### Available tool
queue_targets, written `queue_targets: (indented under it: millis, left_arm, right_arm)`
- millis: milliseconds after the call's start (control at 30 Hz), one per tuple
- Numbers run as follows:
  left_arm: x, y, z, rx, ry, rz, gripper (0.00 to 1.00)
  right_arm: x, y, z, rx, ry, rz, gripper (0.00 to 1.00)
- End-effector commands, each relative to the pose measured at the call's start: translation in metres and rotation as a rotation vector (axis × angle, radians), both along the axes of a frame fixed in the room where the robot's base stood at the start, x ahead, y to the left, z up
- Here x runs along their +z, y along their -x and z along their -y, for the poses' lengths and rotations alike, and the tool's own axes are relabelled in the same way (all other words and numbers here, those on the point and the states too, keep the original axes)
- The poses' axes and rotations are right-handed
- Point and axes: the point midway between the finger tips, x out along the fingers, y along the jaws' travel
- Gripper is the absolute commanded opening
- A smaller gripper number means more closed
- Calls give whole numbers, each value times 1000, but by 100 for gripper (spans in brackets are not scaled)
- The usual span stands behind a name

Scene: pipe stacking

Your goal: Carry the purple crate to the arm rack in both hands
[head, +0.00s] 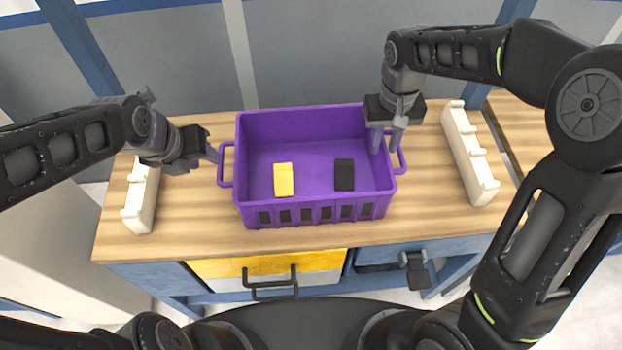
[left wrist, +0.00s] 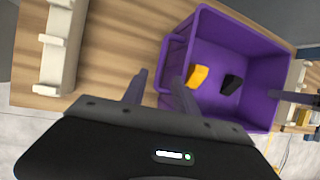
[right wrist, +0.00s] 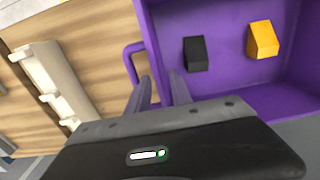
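The purple crate (head: 315,213) stands upright on the wooden table, with a yellow block (head: 284,180) and a black block (head: 344,175) inside. It has a loop handle on each side. My left gripper (head: 214,156) is open beside the left handle (head: 225,165); its spread fingers also show in the left wrist view (left wrist: 160,92), near the crate's edge. My right gripper (head: 387,141) is open, pointing down at the crate's right side near the right handle (head: 402,158). In the right wrist view (right wrist: 160,92) its fingers are apart near the crate wall. I cannot tell whether either touches the crate.
White notched racks stand on the table at the left (head: 141,196) and right (head: 470,153); I cannot tell which is the arm rack. The wooden table (head: 180,230) is bare between crate and racks. Below its front edge are a yellow drawer (head: 220,268) and black handles.

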Motion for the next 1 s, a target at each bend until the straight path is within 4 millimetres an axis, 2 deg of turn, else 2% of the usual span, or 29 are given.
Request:
queue_targets:
  millis: [100,300,1000]
  left_arm:
    - [0,0,0,0,0,0,35]
    - [0,0,0,0,0,0,35]
    - [0,0,0,0,0,0,35]
  right_arm:
    - [25,-1,-1,1,-1,4,26]
    - [47,0,-1,1,-1,2,26]
    - [50,0,0,1,0,0,26]
